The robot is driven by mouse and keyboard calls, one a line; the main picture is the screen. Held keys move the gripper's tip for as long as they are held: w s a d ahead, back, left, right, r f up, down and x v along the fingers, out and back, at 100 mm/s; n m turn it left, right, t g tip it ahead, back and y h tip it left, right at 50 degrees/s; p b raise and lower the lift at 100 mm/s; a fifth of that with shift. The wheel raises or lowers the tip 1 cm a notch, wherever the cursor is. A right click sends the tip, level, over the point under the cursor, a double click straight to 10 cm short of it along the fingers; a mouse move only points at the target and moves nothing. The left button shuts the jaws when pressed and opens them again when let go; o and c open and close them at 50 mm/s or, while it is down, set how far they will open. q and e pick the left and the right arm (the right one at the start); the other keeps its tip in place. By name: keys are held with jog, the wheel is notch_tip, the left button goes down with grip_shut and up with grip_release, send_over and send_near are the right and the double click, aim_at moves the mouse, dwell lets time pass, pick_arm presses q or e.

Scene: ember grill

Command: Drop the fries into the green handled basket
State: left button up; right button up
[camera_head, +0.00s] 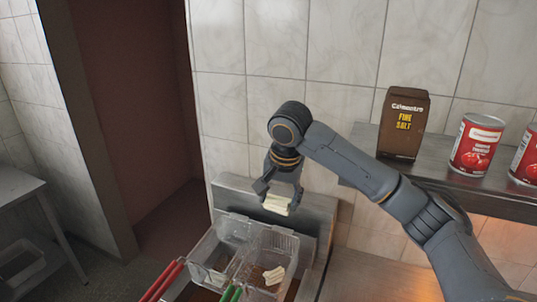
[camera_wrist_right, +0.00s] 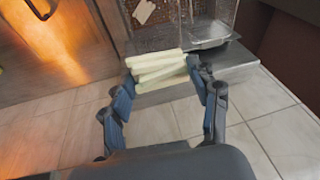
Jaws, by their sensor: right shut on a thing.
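My right gripper (camera_head: 278,190) is shut on a bundle of pale fries (camera_head: 276,204). It holds them up near the far end of the fryer baskets. In the right wrist view the fries (camera_wrist_right: 158,68) lie crosswise between the two fingers (camera_wrist_right: 162,78). The green handled basket (camera_head: 283,243) is the right one of two wire baskets, with its green handle (camera_head: 232,293) toward me. A few pale fries (camera_head: 274,275) lie inside it, and these also show in the right wrist view (camera_wrist_right: 144,11). My left gripper is not in view.
A basket with a red handle (camera_head: 164,279) stands directly left. A metal shelf (camera_head: 460,190) at right bears a brown salt box (camera_head: 403,124) and red cans (camera_head: 477,143). A tiled wall (camera_head: 330,45) stands behind. A metal table (camera_head: 18,187) is at far left.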

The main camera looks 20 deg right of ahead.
aim_at(278, 197)
jog(key=shift+w+d+r+m+p, duration=0.2)
jog(key=shift+w+r, duration=0.25)
jog(key=shift+w, duration=0.15)
jog(key=shift+w+d+r+m+p, duration=0.1)
jog(key=shift+w+r+m, duration=0.1)
jog(key=shift+w+r, duration=0.35)
jog(key=shift+w+f, duration=0.2)
jog(key=shift+f, duration=0.1)
jog(key=f, duration=0.4)
jog(key=shift+s+f, duration=0.1)
jog(key=shift+s, duration=0.3)
jog(key=shift+w+f, duration=0.2)
jog(key=shift+f, duration=0.4)
jog(key=shift+s, duration=0.1)
jog(key=o, duration=0.6)
jog(key=shift+r, duration=0.1)
jog(key=o, duration=0.5)
jog(key=shift+c, duration=0.2)
